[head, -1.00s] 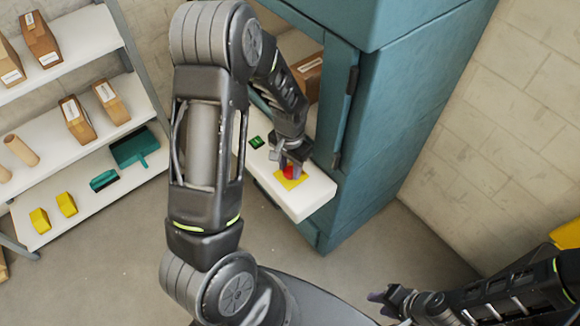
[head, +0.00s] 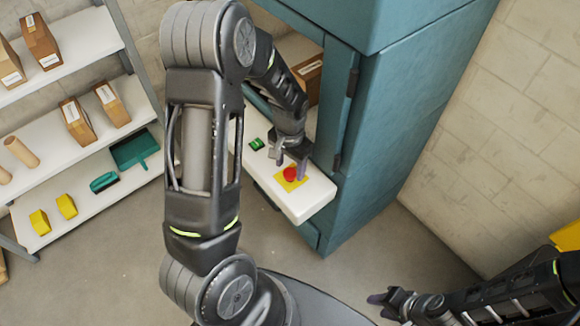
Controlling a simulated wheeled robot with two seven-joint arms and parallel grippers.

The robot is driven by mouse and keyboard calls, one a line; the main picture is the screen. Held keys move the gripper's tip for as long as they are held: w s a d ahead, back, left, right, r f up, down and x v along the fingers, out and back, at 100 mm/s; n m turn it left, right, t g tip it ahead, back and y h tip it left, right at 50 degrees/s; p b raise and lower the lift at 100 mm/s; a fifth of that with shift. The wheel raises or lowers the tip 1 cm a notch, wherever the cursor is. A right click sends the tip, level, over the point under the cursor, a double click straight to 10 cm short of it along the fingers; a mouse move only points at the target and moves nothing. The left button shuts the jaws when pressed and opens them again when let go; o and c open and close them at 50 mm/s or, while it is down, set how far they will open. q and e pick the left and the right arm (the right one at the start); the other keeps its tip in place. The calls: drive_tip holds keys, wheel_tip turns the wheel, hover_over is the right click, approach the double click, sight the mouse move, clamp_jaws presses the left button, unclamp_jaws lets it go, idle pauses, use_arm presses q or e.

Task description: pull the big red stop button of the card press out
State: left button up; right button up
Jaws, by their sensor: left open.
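The big red stop button (head: 290,174) sits on a yellow plate (head: 300,182) on the white front panel (head: 312,196) of the teal card press (head: 385,130). My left gripper (head: 289,166) is open at the button, with one finger on each side of it in the picture. The button's red top shows between the fingers; I cannot tell whether they touch it. My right gripper (head: 388,299) is low at the right, far from the press, and its jaw opening is unclear.
A green button (head: 256,144) is on the same panel, left of my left gripper. A shelf rack (head: 95,195) with boxes and yellow and green items stands at the left. A brick wall (head: 500,140) is at the right. Clear floor (head: 390,250) lies before the press.

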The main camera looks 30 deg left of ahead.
sight(290, 173)
use_arm(q)
wheel_tip(290, 173, up, 7)
idle(0.3)
drive_tip(key=shift+f, duration=0.1)
idle(0.4)
